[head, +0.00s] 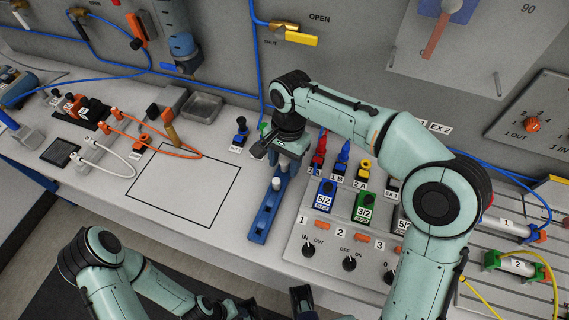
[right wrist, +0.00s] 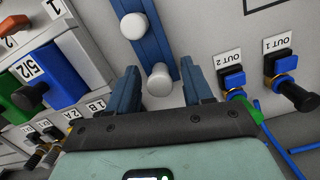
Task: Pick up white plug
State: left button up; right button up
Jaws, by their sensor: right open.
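A blue rail (head: 265,218) lies on the bench and carries white round-topped plugs. One white plug (head: 276,184) shows in the head view just in front of my right gripper (head: 279,160). The right wrist view shows two: one white plug (right wrist: 133,26) farther up the blue rail (right wrist: 158,40), and another white plug (right wrist: 159,82) between the spread fingers of my right gripper (right wrist: 162,88). The fingers are open on both sides of it, with gaps showing. This second plug is hidden by the gripper in the head view. My left gripper (head: 240,310) is partly cut off at the bottom edge.
Right of the rail stands a panel (head: 298,240) with valves, knobs and coloured fittings. Left of it are the OUT fittings (right wrist: 232,80) and a bare outlined square (head: 190,190). Orange cables (head: 165,148) and a metal tray (head: 203,105) lie farther left.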

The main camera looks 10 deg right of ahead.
grip_shut()
